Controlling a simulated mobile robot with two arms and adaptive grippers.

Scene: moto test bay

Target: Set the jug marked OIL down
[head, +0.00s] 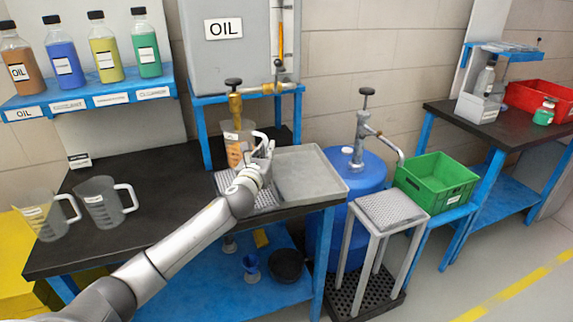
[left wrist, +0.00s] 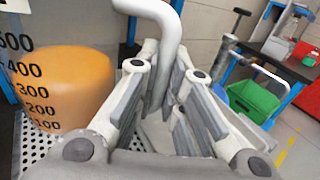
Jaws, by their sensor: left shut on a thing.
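A clear measuring jug (head: 233,150) with orange-brown liquid is under the brass tap of the grey tank marked OIL. My left gripper (head: 265,147) is at its right side, shut on its handle. In the left wrist view the pale handle (left wrist: 170,30) passes between the fingers (left wrist: 165,90), and the jug (left wrist: 70,85) is upright with liquid near the 400 mark. A perforated metal grate (head: 262,201) is below the jug; I cannot tell whether the base touches it. No OIL mark on the jug is readable. My right gripper is not in view.
A grey tray (head: 310,172) is right of the grate. Two empty jugs (head: 100,203) (head: 45,215) stand at the bench's left, with bare black benchtop (head: 165,200) beside them. A blue drum (head: 345,175) with a pump and a green crate (head: 435,182) are farther right.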

